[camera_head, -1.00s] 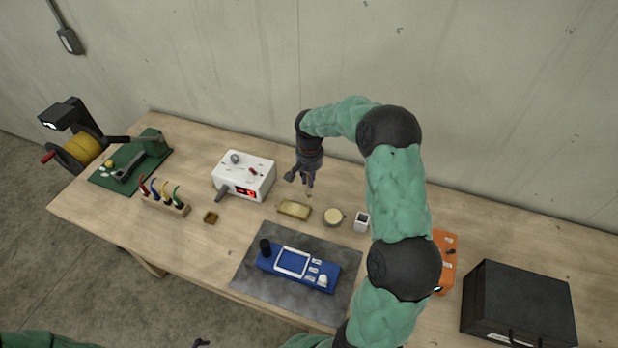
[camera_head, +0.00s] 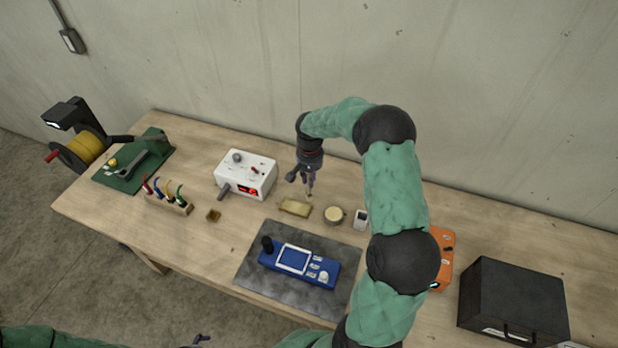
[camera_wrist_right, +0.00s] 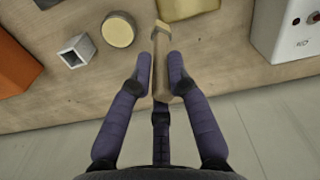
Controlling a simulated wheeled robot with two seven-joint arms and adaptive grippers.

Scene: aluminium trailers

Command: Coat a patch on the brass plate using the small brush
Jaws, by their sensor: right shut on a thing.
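The brass plate (camera_head: 295,207) lies flat on the bench; its near part shows at the top of the right wrist view (camera_wrist_right: 190,8). My right gripper (camera_head: 309,184) is shut on the small brush (camera_wrist_right: 161,62), whose handle sits between the two purple fingers (camera_wrist_right: 160,78). The brush's tip is close to the plate's edge and overlaps it in the wrist view; I cannot tell whether they touch. My left gripper (camera_head: 201,340) shows only as a small dark piece at the bottom edge, and its jaws cannot be made out.
A blue device (camera_head: 297,263) lies on a grey mat (camera_head: 262,290) in front. An orange box (camera_head: 443,262) stands right.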

